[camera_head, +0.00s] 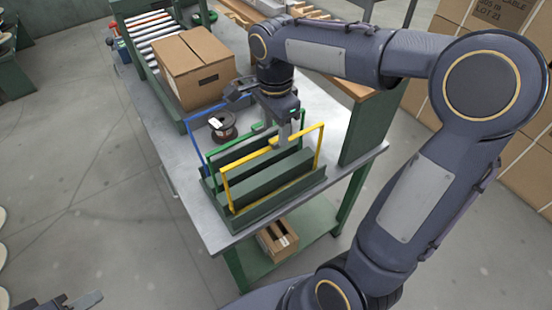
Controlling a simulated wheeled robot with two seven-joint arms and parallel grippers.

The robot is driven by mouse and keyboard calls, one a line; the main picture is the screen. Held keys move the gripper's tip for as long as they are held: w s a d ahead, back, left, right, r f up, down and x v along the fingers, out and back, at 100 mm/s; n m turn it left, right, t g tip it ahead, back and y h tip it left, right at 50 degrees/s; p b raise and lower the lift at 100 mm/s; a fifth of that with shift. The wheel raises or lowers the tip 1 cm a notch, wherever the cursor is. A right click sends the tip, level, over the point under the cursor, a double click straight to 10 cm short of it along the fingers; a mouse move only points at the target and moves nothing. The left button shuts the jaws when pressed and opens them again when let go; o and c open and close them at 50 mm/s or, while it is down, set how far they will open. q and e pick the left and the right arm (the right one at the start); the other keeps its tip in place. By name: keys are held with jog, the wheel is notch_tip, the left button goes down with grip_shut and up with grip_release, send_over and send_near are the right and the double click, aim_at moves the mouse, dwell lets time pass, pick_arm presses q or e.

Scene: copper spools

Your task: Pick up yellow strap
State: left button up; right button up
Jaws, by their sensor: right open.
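The yellow strap (318,148) is a thin squared hoop standing upright at the front of a dark green slotted rack (277,199) on the workbench. Green (209,165) and blue (194,147) straps of like shape stand behind it. My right gripper (284,139) reaches down from above at the middle of the yellow strap's top bar and hides part of it. Its jaws are open; I cannot tell whether they touch the bar. Part of my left gripper (68,302) shows at the bottom left, far from the rack, its jaws unclear.
A copper spool (222,125) stands on the bench (325,103) behind the rack. A closed cardboard box (193,68) is near the roller conveyor (150,32). A green upright panel (372,130) bounds the right side. A small carton (278,240) sits on the lower shelf.

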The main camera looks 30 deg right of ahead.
notch_tip(320, 180, down, 7)
jog(key=shift+s+p, duration=0.25)
jog(key=shift+p, duration=0.2)
jog(key=shift+r, duration=0.1)
grip_shut()
